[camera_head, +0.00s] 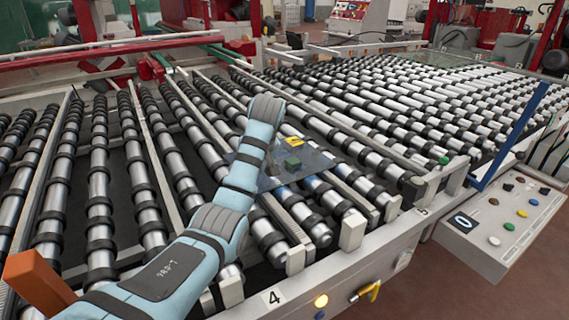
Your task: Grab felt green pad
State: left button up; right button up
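A small dark green pad (292,163) lies on a clear glass sheet (317,160) that rests on the rollers near the middle. A small yellow piece (295,141) is just behind the pad. My light blue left arm reaches in from the lower left and passes just left of the pad, covering part of the glass. I cannot make out the fingers of my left gripper; they do not show past the arm. My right arm and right gripper are not in the picture.
Rows of rollers (98,190) fill both sides. A control panel (505,215) with buttons stands at the right, below a blue bar (510,137). A yellow key-like handle (366,291) sticks out of the front rail. An orange block (35,283) is at lower left.

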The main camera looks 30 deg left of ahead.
aim_at(293, 162)
jog(key=i, duration=0.95)
